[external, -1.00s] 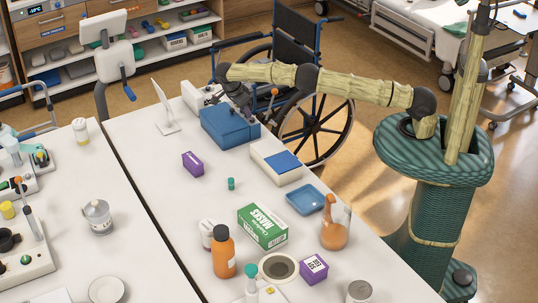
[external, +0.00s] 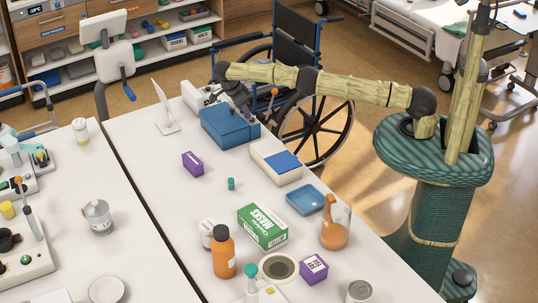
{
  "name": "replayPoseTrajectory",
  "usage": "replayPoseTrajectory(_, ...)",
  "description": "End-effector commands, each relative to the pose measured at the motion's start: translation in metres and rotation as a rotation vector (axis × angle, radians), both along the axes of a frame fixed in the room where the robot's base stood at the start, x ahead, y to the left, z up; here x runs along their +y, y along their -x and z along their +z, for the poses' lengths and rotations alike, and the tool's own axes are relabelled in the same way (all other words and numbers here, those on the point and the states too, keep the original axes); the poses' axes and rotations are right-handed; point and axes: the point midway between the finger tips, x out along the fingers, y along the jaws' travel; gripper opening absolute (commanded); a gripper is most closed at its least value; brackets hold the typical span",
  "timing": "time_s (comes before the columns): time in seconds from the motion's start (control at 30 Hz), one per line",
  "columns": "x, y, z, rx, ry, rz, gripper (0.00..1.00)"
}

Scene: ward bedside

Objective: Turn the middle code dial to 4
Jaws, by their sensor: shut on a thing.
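A blue box (external: 224,130) stands near the far right edge of the white table, next to a white device (external: 195,95). My gripper (external: 250,113) points down at the back right part of the blue box, close against it. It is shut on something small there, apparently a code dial. The dials and their numbers are too small and hidden to read, so I cannot tell which dial it is or where it points.
A white box with a blue top (external: 276,163), a blue tray (external: 305,200) and a purple box (external: 193,163) stand nearby on the table. A green mask box (external: 262,226) and bottles are nearer the front. A wheelchair (external: 315,125) stands behind the table, under my arm.

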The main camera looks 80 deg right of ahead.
Motion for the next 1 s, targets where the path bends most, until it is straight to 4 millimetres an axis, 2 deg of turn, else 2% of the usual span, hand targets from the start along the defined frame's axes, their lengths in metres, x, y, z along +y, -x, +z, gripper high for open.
replayPoseTrajectory(0.07, 0.001, -0.001, 0.0, -0.003, -0.001, 0.001, 0.27)
replayPoseTrajectory(0.47, 0.0, -0.001, 0.006, -0.003, -0.001, 0.002, 0.27)
replayPoseTrajectory(0.63, 0.0, -0.001, 0.027, -0.005, -0.002, 0.002, 0.27)
replayPoseTrajectory(0.8, 0.0, 0.0, 0.062, -0.001, 0.0, 0.001, 0.27)
replayPoseTrajectory(1.0, 0.001, 0.0, 0.083, -0.001, -0.002, 0.002, 0.27)
